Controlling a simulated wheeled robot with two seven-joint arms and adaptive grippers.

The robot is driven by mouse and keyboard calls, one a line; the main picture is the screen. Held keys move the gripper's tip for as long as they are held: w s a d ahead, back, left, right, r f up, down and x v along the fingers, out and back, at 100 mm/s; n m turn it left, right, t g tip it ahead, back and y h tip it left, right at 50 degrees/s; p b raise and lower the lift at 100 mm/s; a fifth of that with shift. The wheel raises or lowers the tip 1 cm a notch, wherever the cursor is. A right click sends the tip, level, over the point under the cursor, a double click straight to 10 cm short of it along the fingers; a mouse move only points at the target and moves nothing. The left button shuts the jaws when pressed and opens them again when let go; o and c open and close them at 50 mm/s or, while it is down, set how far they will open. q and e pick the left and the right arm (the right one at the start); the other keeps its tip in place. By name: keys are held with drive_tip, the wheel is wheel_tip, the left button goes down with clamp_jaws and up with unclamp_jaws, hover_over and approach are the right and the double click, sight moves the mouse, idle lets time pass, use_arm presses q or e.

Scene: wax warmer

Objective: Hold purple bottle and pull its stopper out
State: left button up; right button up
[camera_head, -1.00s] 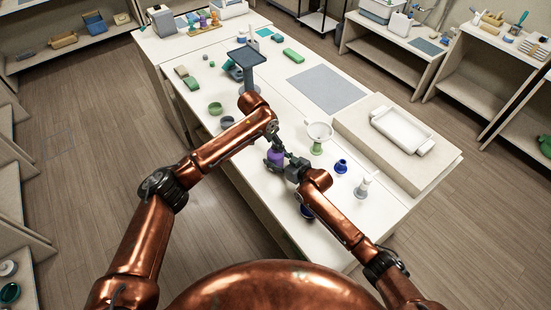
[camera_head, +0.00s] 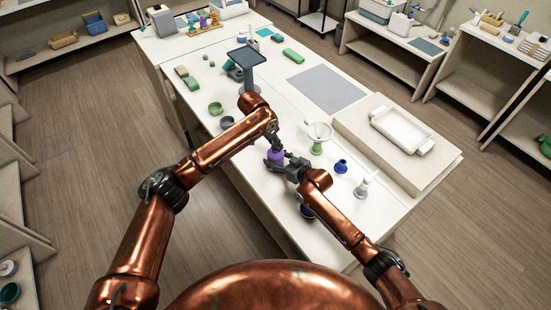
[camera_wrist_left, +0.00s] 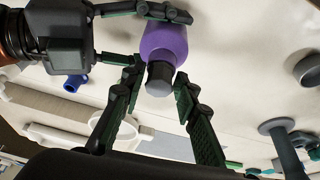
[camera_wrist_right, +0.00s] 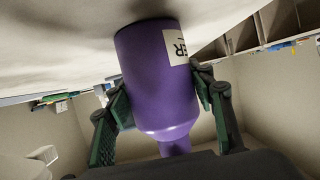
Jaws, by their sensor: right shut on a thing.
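The purple bottle (camera_head: 275,157) is at the table's near edge. It also shows in the left wrist view (camera_wrist_left: 163,40) with a dark grey stopper (camera_wrist_left: 160,78) in its neck. My right gripper (camera_wrist_right: 163,85) is shut on the bottle's body, one finger on each side; a white label (camera_wrist_right: 177,47) shows there. The bottle's base is at or close to the table top. My left gripper (camera_wrist_left: 157,79) has its fingers on either side of the stopper, apart, with a gap visible. In the right wrist view the stopper is hidden below the bottle's neck.
A funnel on a green stand (camera_head: 318,137), a blue flask (camera_head: 341,166) and a white-topped bottle (camera_head: 363,188) stand to the right. A raised block (camera_head: 345,120) with a white tray (camera_head: 402,132) is beyond.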

use_arm(q)
drive_tip(key=o, duration=0.4)
drive_tip(key=shift+r, duration=0.1)
